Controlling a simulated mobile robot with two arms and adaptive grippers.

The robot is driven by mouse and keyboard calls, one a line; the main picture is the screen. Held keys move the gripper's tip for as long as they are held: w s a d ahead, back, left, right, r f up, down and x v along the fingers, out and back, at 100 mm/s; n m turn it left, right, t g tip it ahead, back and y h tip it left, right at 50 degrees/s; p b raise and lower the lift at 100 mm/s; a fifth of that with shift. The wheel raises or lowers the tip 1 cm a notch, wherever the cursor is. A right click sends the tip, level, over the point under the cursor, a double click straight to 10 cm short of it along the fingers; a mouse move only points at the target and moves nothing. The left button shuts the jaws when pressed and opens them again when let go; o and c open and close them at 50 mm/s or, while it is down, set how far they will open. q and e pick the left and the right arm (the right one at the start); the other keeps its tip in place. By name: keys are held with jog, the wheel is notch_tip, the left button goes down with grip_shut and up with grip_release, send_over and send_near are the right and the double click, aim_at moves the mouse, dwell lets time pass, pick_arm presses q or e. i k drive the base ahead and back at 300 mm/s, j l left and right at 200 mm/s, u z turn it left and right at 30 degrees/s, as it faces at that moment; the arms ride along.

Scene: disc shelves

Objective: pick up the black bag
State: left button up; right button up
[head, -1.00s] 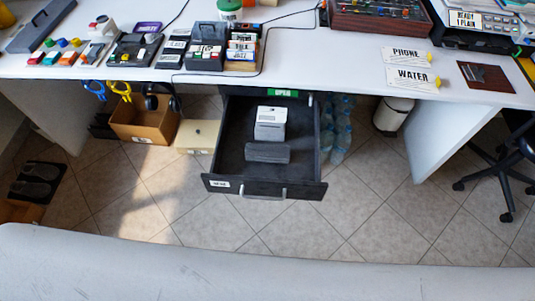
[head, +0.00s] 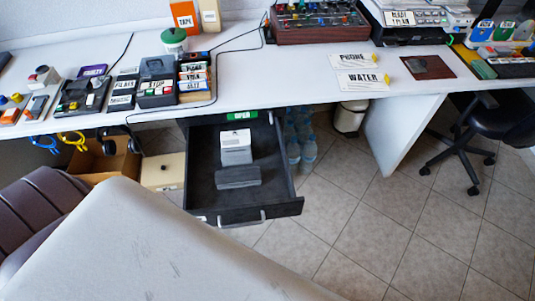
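I cannot make out a black bag for certain in the head view. A dark, ribbed, rounded object (head: 45,212) stands at the lower left, partly cut off by the frame edge; I cannot tell what it is. Neither of my grippers is in view.
A long white desk (head: 262,75) crosses the back, with button boxes and signs on it. Its open black drawer (head: 206,160) holds a white box (head: 236,150). A pale surface (head: 150,240) fills the lower left foreground. Tiled floor (head: 360,230) is clear before the black office chair (head: 485,130).

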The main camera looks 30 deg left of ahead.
aim_at(226, 179)
jog(key=j+z, duration=0.2)
jog(key=j, duration=0.2)
jog(key=k+j+z, duration=0.2)
jog(key=j, duration=0.2)
jog(key=j+z, duration=0.2)
jog(key=j, duration=0.2)
jog(key=k+j+z, duration=0.15)
jog(key=j, duration=0.2)
jog(key=k+j+z, duration=0.2)
jog(key=j, duration=0.15)
jog(key=k+j+z, duration=0.2)
jog(key=i+j, duration=0.05)
jog(key=j, duration=0.1)
